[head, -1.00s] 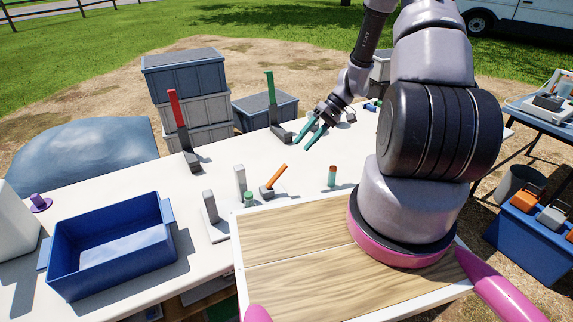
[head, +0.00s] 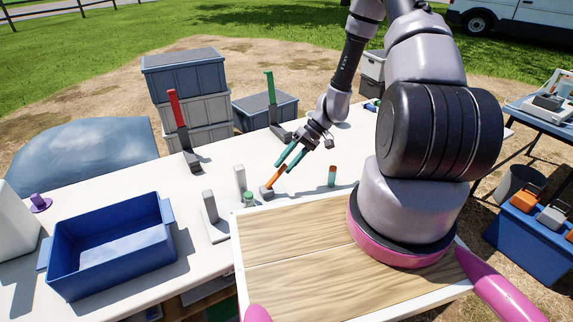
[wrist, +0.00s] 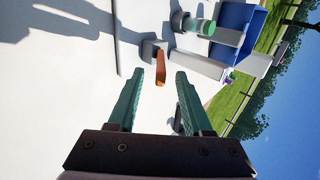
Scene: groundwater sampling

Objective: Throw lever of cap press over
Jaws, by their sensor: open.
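The cap press on the white table has a short orange lever (head: 276,177) on a grey base (head: 267,192), leaning up to the right. Beside it are a grey upright post (head: 240,181) and a small green-capped vial (head: 248,198). My gripper (head: 283,166) is open at the upper end of the orange lever. In the wrist view, the orange lever (wrist: 160,70) shows between the two green fingertips (wrist: 162,76), with a gap on each side. I cannot tell how deep it sits between them.
A red lever (head: 176,108) and a green lever (head: 270,88) stand at the table's back. An orange-topped vial (head: 332,177) stands to the right. A blue bin (head: 110,262) lies at the left, near another grey post (head: 210,206).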

